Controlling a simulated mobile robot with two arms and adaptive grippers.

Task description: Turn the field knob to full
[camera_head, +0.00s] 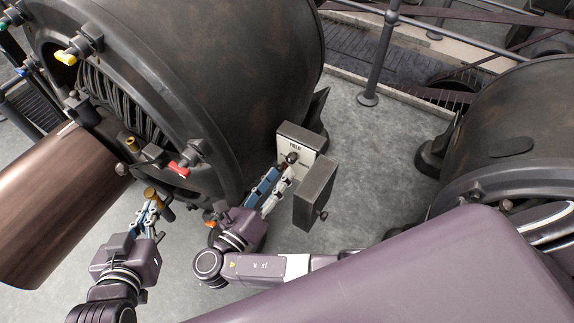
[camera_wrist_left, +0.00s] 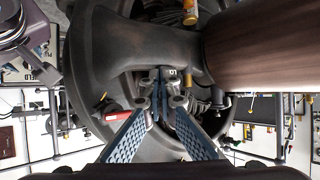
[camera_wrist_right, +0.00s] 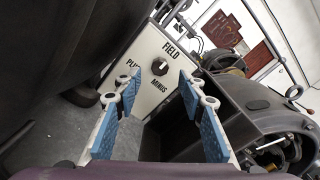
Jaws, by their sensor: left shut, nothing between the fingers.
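The black field knob (camera_head: 292,157) sits on a white panel (camera_head: 297,138) marked FIELD, beside the big dark machine. In the right wrist view the knob (camera_wrist_right: 159,67) is between the words PLUS and MINUS; its exact setting is too small to read. My right gripper (camera_head: 283,171) is open, and its blue-padded fingers point at the panel. In the right wrist view the knob shows between and beyond the fingertips (camera_wrist_right: 159,82); I cannot tell whether they touch it. My left gripper (camera_head: 149,205) is shut and empty by the machine's shaft end; its fingertips (camera_wrist_left: 161,85) meet in the left wrist view.
A dark grey box-like part (camera_head: 316,194) juts out just right of the panel. A red-handled fitting (camera_head: 179,169) and a brown shaft (camera_head: 55,200) are near my left gripper. A second dark machine (camera_head: 510,120) stands at the right, with bare floor (camera_head: 375,165) between.

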